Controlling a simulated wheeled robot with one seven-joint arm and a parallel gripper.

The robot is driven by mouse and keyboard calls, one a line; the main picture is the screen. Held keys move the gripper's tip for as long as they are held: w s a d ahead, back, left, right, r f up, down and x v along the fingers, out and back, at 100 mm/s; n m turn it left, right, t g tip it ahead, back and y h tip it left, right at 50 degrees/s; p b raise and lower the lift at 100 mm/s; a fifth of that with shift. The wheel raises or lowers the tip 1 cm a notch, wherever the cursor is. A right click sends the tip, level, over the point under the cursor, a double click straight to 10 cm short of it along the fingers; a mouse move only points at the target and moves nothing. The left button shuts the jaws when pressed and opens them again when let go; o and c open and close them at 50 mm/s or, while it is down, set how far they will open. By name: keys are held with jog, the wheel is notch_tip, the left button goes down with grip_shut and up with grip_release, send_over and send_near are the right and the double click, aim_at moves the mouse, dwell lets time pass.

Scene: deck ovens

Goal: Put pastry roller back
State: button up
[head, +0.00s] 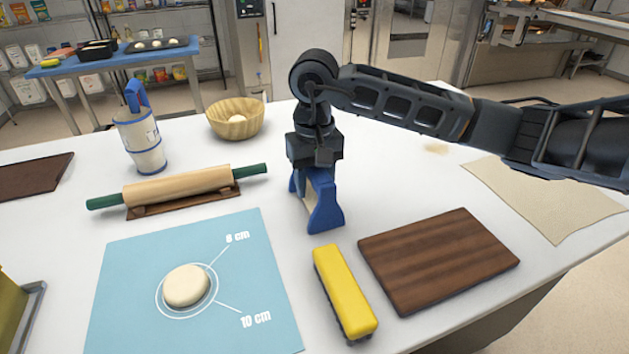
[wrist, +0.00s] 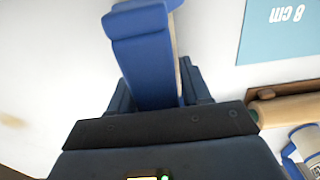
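The pastry roller (head: 178,187) is a pale wooden rolling pin with green handles. It lies slightly tilted in the picture across a low brown wooden rest (head: 215,198), left of centre in the head view. Part of the roller shows at the right edge of the wrist view (wrist: 290,110), beside the end of its rest. My gripper (head: 312,212) has blue fingers and points down over the white table, to the right of the roller and apart from it. The fingers look parted with nothing held. In the wrist view the near blue finger hides the far one.
A blue mat (head: 120,290) with a dough ball (head: 187,285) lies in front. A yellow brush-like tool (head: 343,290) and a brown board (head: 440,258) lie right of it. A blue-white jug (head: 140,140) and wooden bowl (head: 236,112) stand behind. A pale sheet (head: 545,195) lies far right.

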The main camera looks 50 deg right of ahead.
jog(key=shift+o, duration=1.3)
jog(key=shift+r+p, duration=0.2)
jog(key=shift+p, duration=0.1)
notch_tip(320, 180, up, 12)
jog(key=shift+f+b, duration=0.1)
jog(key=shift+b, duration=1)
